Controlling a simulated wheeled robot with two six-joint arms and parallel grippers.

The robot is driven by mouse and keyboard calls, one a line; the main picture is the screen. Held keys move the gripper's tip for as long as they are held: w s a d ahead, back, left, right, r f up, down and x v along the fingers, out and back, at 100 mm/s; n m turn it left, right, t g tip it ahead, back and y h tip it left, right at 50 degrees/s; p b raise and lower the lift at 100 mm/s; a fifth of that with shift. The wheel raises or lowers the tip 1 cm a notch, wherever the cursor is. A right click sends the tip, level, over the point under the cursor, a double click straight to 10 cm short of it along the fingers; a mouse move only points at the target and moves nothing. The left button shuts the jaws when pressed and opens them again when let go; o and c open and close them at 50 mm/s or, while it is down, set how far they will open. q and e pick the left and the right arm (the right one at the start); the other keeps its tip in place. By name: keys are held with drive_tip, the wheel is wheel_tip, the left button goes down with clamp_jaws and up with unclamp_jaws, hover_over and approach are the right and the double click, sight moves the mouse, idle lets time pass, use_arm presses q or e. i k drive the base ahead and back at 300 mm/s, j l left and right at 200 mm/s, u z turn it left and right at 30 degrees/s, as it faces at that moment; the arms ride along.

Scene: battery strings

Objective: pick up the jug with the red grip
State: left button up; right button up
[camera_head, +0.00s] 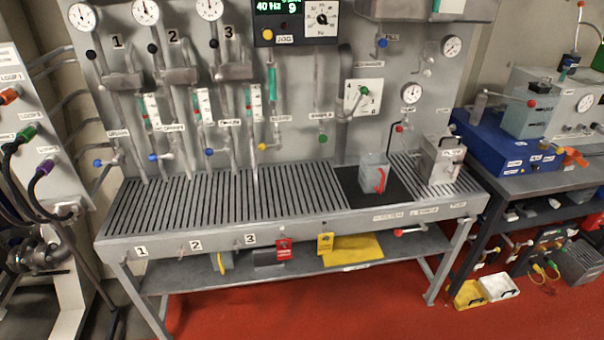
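The jug with the red grip (372,170) is a small clear-grey square vessel. It stands upright on a black mat (402,190) set into the right half of the slatted bench top. Its red grip (381,181) is on the front right side, facing me. Nothing covers the jug from this view. Neither of my grippers shows in the head view, so their positions and states are hidden.
A grey metal box (441,160) stands right of the jug on the slats. A tap pipe (345,125) and valve plate (363,98) are behind it. The slatted bench top (215,205) is clear to the left. A blue unit (508,148) sits on the right table.

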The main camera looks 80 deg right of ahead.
sight(374, 169)
drive_tip(key=z, duration=3.4)
drive_tip(key=i+j+z, duration=0.25)
drive_tip(key=z, duration=0.15)
drive_tip(key=i+j+z, duration=0.25)
drive_tip(key=j+z, duration=0.2)
drive_tip(key=l, duration=0.1)
